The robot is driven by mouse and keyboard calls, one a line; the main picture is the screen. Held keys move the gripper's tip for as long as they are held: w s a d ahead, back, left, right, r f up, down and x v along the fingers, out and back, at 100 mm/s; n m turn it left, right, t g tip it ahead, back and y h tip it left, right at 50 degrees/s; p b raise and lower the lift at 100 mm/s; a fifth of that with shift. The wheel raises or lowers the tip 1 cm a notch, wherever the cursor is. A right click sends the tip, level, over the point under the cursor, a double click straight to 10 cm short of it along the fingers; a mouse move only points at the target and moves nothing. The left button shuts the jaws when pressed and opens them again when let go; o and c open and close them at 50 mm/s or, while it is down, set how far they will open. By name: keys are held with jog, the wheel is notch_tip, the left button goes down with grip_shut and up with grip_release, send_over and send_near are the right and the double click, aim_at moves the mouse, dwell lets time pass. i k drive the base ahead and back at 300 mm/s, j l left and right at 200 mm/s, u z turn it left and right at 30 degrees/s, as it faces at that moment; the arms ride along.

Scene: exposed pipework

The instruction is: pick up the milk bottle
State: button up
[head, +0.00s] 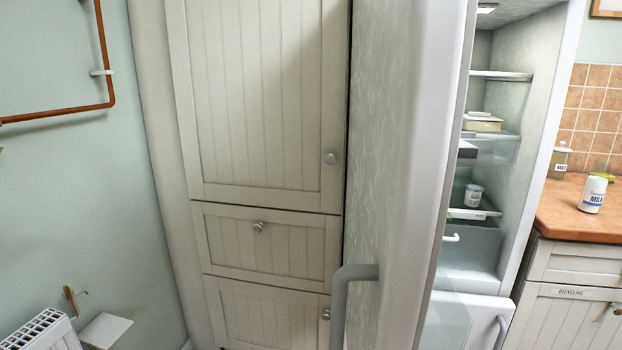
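A white milk bottle (593,196) with a blue "MILK" label stands on the wooden worktop (577,226) at the far right of the head view, near its front edge. Behind it and to the left is a second container (559,163) that also carries a "MILK" label, partly hidden by the fridge side. My gripper does not show in this view, so I cannot see where it is relative to either one.
The fridge (545,130) stands open, with its door (425,130) and grey handle (349,290) jutting forward. A tall panelled cupboard (262,110) fills the middle. A copper pipe (107,50), a radiator (42,331) and a small white shelf (104,330) are at left.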

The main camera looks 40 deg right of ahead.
aim_at(596, 185)
jog(key=i+j+z, duration=0.15)
jog(key=z, duration=0.25)
jog(key=i+j+z, duration=0.15)
jog(key=z, duration=0.3)
jog(key=k+j+z, duration=0.1)
jog(key=j+z, duration=0.3)
jog(key=k+j+z, duration=0.15)
jog(key=z, duration=0.25)
jog(key=k+j+z, duration=0.2)
jog(key=z, duration=0.2)
jog(key=i+l+z, duration=0.25)
jog(key=i, duration=0.15)
